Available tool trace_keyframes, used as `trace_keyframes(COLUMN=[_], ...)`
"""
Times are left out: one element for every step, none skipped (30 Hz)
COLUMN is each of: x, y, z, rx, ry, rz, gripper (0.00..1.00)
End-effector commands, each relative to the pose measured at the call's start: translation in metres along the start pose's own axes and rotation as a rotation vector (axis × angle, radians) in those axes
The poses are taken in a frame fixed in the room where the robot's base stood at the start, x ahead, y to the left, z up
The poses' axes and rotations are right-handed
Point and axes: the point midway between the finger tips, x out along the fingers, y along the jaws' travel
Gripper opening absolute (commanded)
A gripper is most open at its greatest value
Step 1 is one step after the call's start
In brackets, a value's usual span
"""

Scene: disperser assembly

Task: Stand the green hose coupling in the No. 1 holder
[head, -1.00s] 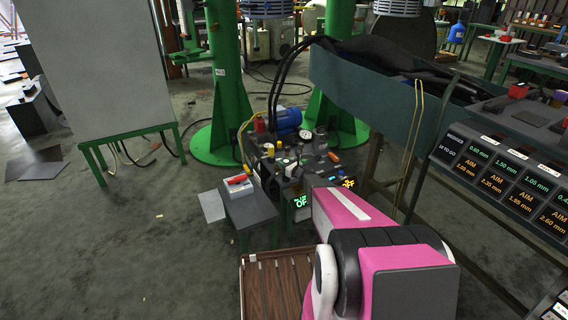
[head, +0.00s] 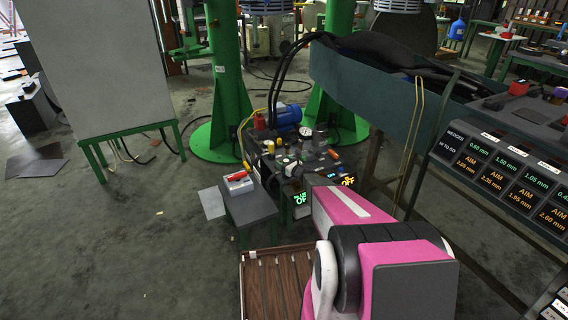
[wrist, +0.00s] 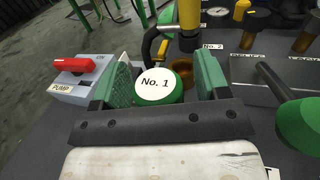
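In the wrist view my gripper (wrist: 165,62) has its two green-padded fingers apart. A round green piece with a white top marked "No. 1" (wrist: 155,87) shows between them, nearer the left finger. A gap shows between it and the right finger. Its lower part is hidden behind my gripper's crossbar, and I cannot tell whether it is the hose coupling or part of the holder. In the head view my arm hides the gripper.
A grey pump box with a red handle (wrist: 72,70) stands left of the fingers. A yellow-and-black upright fitting (wrist: 189,22) stands behind, beside a "No. 2" label (wrist: 212,45). A large green knob (wrist: 301,122) is close on the right. A blue motor (head: 287,115) stands behind the bench.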

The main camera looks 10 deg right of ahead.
Motion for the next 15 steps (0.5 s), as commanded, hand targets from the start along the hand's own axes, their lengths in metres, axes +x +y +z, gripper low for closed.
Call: trace_keyframes(x=[0.0, 0.0, 0.0, 0.0, -0.001, -0.002, -0.004, -0.007, -0.011, -0.015, -0.02, -0.026, -0.032, -0.038, -0.046], y=[0.0, 0.0, 0.0, 0.0, 0.0, 0.0, 0.0, 0.0, 0.0, 0.0, 0.0, 0.001, 0.001, 0.001, 0.001], z=[0.0, 0.0, -0.001, -0.001, -0.001, -0.001, -0.001, 0.0, 0.0, 0.0, 0.001, 0.001, 0.001, 0.001, 0.001], rx=[0.0, 0.0, 0.0, 0.0, 0.0, 0.0, 0.0, 0.0, 0.0, 0.0, 0.0, 0.0, 0.001, 0.001, 0.001], ry=[0.0, 0.0, 0.002, 0.002, 0.002, 0.002, 0.002, 0.002, 0.002, 0.002, 0.002, 0.002, 0.001, 0.001, 0.001], rz=[0.0, 0.0, 0.0, -0.001, -0.001, -0.001, -0.001, -0.001, -0.002, -0.002, -0.003, -0.002, -0.002, -0.002, -0.002], gripper=[0.68, 0.68, 0.68, 0.68, 0.68, 0.68, 0.68, 0.68, 0.68, 0.68, 0.68, 0.68, 0.68, 0.68, 0.68])
